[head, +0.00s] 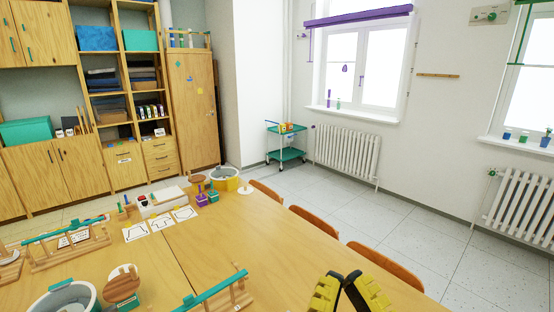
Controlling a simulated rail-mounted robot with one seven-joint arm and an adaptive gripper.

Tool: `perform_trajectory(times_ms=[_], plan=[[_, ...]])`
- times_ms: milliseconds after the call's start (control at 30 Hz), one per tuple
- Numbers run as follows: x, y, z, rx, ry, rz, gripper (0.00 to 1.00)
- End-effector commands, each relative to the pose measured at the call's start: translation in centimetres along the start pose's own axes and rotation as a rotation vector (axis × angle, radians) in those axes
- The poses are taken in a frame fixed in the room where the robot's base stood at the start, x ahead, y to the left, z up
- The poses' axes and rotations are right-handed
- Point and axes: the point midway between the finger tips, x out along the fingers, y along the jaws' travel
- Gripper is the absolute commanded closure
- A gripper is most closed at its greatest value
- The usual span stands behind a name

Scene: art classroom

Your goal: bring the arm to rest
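My gripper (343,283) shows at the bottom edge of the head view, right of the middle. Its two yellow and black fingers lean towards each other, with their upper ends close together. Whether they are open or shut is not clear from this angle. I see no object between them. The rest of my arm is out of view below. The fingers appear in front of the wooden table (262,232); their height above it cannot be told.
A teal trolley (287,155) stands behind. Floor to the right is clear.

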Motion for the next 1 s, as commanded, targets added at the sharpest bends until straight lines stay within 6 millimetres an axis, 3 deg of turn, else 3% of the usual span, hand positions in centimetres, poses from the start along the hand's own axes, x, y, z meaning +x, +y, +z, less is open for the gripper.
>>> perform_trajectory(times_ms=[33, 100, 367, 800, 900, 1000], plan=[[-0.4, 1.1, 2.1, -0.025, -0.101, 0.047, 1.0], [1.5, 0.8, -1.9, -0.018, -0.09, 0.036, 1.0], [5.8, 0.8, -10.4, -0.014, -0.09, 0.035, 1.0], [14.4, 0.8, -28.1, -0.007, -0.091, 0.034, 1.0], [15.8, 0.8, -30.9, -0.005, -0.091, 0.034, 1.0], [16.4, 0.8, -32.3, -0.005, -0.092, 0.034, 1.0]])
